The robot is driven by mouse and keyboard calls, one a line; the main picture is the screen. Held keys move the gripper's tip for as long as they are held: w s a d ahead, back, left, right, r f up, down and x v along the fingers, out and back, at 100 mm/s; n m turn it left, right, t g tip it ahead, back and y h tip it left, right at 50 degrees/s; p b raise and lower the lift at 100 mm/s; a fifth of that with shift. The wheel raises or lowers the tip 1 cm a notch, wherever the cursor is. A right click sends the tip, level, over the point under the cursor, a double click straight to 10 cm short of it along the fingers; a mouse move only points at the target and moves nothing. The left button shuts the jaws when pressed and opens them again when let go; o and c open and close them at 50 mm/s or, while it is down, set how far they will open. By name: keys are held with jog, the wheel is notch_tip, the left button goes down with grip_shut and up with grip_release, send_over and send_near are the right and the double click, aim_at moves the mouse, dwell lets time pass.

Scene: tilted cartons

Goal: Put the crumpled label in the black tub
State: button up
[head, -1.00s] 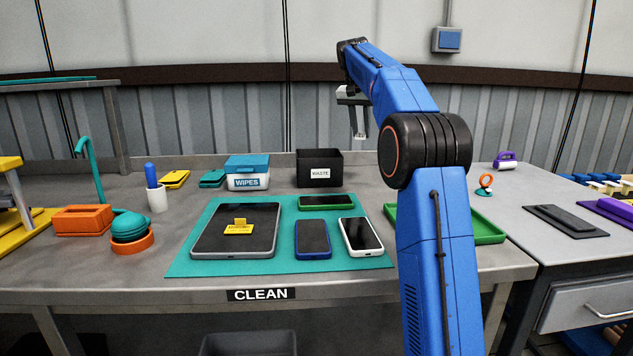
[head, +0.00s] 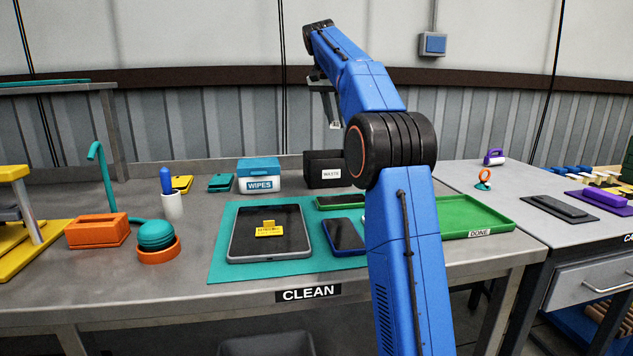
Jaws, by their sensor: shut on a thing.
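The black tub (head: 311,171), labelled WASTE, stands upright at the back of the bench; my arm hides its right side. My gripper (head: 335,122) is raised above the tub in the picture, pointing down. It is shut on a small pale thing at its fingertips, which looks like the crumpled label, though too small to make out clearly. Whether it is directly over the tub's opening I cannot tell. A yellow label (head: 269,231) with a raised tab lies on the dark tablet (head: 245,240).
A wipes box (head: 259,184) stands left of the tub. A blue phone (head: 344,235) and another device lie on the teal mat (head: 222,268). A green tray (head: 480,215), marked DONE, is at right. A white cup (head: 172,205) and orange holders are at left.

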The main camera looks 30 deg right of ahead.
jog(key=shift+a+f, duration=0.1)
jog(key=shift+f, duration=0.25)
notch_tip(320, 180, down, 17)
jog(key=shift+f, duration=0.1)
dwell(0.3)
jog(key=shift+f, duration=0.1)
jog(key=o, duration=0.7)
jog(key=shift+v, duration=6.1)
